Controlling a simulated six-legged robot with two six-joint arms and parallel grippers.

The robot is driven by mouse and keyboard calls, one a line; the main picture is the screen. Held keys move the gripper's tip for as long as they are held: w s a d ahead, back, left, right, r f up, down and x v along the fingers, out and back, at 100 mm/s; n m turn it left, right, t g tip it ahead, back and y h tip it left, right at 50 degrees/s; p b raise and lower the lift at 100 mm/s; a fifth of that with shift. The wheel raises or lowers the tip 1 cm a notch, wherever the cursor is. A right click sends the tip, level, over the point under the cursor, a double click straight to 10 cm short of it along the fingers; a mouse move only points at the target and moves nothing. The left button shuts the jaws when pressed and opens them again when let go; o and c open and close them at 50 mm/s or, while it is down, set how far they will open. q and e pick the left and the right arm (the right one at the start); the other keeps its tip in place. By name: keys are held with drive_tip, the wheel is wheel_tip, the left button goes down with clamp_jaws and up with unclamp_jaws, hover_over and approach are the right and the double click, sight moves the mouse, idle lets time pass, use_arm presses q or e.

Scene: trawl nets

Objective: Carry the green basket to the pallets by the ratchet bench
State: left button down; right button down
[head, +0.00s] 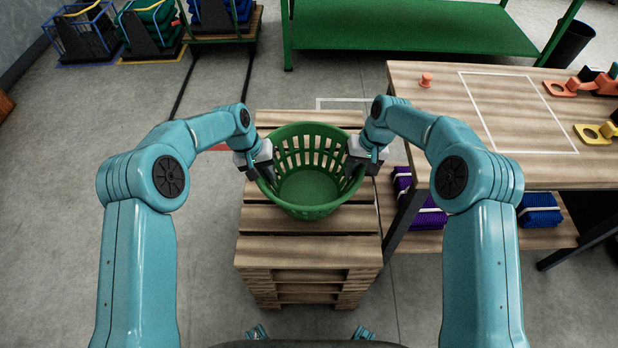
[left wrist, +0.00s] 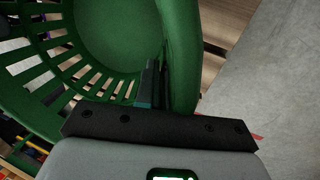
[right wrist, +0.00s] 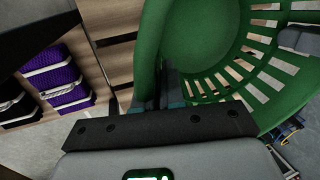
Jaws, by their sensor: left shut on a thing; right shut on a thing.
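The green basket (head: 308,187) is round with slotted sides and looks empty. In the head view it is upright over the stacked wooden pallets (head: 310,249); I cannot tell whether its base touches them. My left gripper (head: 262,168) is shut on the left side of its rim. My right gripper (head: 358,164) is shut on the right side of its rim. The left wrist view shows the rim (left wrist: 181,55) between the jaws. The right wrist view shows the rim (right wrist: 150,50) in the jaws too. The bench (head: 450,95) stands right of the pallets.
An orange piece (head: 426,80) and a yellow piece (head: 597,134) lie on the bench. Purple bundles (head: 428,217) and a blue bundle (head: 540,210) sit on its lower shelf. A green table (head: 410,35) and crates (head: 85,35) stand behind. The floor left of the pallets is clear.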

use_arm(q)
drive_tip(key=shift+f+b, duration=0.3)
drive_tip(key=shift+f, duration=0.35)
use_arm(e)
drive_tip(key=shift+f, duration=0.6)
use_arm(q)
drive_tip(key=c, duration=1.7)
unclamp_jaws()
drive_tip(key=shift+f, duration=0.15)
use_arm(e)
drive_tip(key=c, duration=1.7)
unclamp_jaws()
drive_tip(key=shift+f, duration=0.15)
use_arm(q)
drive_tip(key=o, duration=0.5)
drive_tip(key=shift+c, duration=0.2)
use_arm(e)
drive_tip(key=o, duration=0.5)
drive_tip(key=shift+c, duration=0.2)
use_arm(q)
drive_tip(key=shift+r, duration=0.2)
use_arm(e)
drive_tip(key=shift+r, duration=0.2)
drive_tip(key=shift+d+r, duration=0.1)
drive_tip(key=shift+r, duration=0.15)
use_arm(q)
drive_tip(key=v, duration=1.2)
use_arm(e)
drive_tip(key=v, duration=1.1)
drive_tip(key=shift+r, duration=0.2)
